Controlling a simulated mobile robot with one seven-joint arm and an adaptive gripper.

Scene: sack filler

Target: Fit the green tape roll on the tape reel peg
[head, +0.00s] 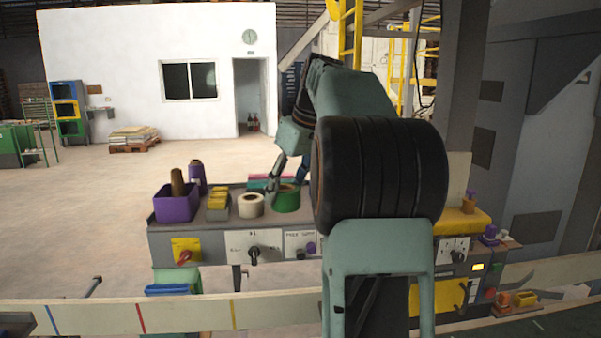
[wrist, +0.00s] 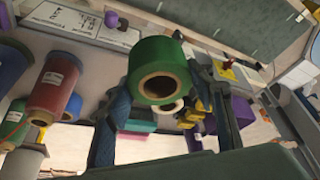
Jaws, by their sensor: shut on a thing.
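The green tape roll (head: 287,201) is at the console's top, right of the white roll, in the head view. It also shows in the wrist view (wrist: 160,52), between the two fingers, with its brown core opening facing the camera. My gripper (head: 288,184) is shut on the roll. Whether the roll touches the console top or is just above it, I cannot tell. My arm hides part of the console to the right. I cannot pick out the tape reel peg for certain in either view.
A white roll (head: 250,206), yellow blocks (head: 217,205) and a purple bin (head: 176,206) stand left of the green roll on the grey console (head: 205,243). Pink and teal items lie just behind it. Large spools (wrist: 53,82) show at left in the wrist view. A pale rail crosses the foreground.

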